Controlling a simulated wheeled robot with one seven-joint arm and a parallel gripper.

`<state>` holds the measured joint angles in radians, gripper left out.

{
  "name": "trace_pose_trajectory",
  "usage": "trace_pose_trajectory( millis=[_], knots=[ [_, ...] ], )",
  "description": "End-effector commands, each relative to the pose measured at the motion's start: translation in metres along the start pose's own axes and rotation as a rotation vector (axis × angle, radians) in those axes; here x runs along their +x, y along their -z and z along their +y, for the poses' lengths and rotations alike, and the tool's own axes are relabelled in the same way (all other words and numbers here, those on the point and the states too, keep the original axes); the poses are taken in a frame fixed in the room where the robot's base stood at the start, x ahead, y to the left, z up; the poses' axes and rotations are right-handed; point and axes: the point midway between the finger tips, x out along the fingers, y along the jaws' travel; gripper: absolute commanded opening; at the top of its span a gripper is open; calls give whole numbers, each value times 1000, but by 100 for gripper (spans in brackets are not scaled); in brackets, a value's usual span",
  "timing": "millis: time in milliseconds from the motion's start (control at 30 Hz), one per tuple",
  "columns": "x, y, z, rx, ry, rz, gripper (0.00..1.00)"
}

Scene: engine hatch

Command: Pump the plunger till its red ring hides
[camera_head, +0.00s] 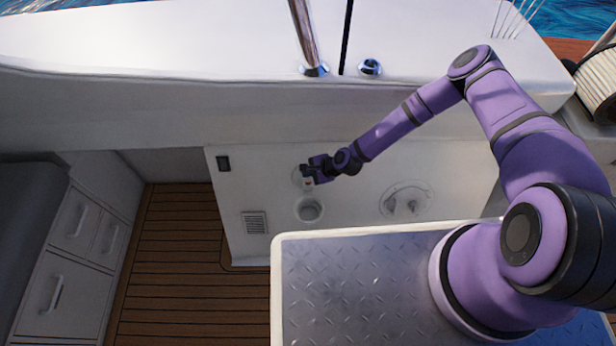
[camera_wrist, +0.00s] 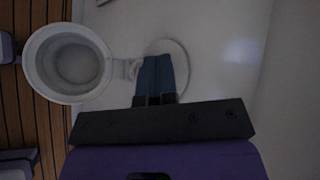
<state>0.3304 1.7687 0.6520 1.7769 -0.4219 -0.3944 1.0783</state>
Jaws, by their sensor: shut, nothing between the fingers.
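My gripper (camera_head: 308,175) is at the white panel (camera_head: 345,220), at the end of my purple arm. In the wrist view its fingers (camera_wrist: 156,72) are shut together, with nothing seen between them. They lie over a round pale plate (camera_wrist: 181,58) on the panel, which also shows beside the gripper in the head view (camera_head: 297,178). A small pale part (camera_wrist: 134,68) sticks out at the left of the fingertips. I cannot tell whether it is the plunger. A small reddish spot shows by the gripper in the head view, too small to identify. The fingers hide the plate's middle.
A white cup-like ring (camera_wrist: 68,63) stands out from the panel close to the fingers; it shows below the gripper in the head view (camera_head: 309,210). A round recess with fittings (camera_head: 404,201) is to the right, a vent grille (camera_head: 254,222) lower left. Wooden floor (camera_head: 180,260) lies left.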

Motion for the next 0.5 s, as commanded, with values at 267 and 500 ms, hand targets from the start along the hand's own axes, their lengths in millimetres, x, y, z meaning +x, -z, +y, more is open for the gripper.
trace_pose_trajectory(
  millis=[267,500],
  knots=[
    [-2,-2,-2,0,0,0,0],
    [-7,-5,-6,-2,2,0,0]
  ],
)
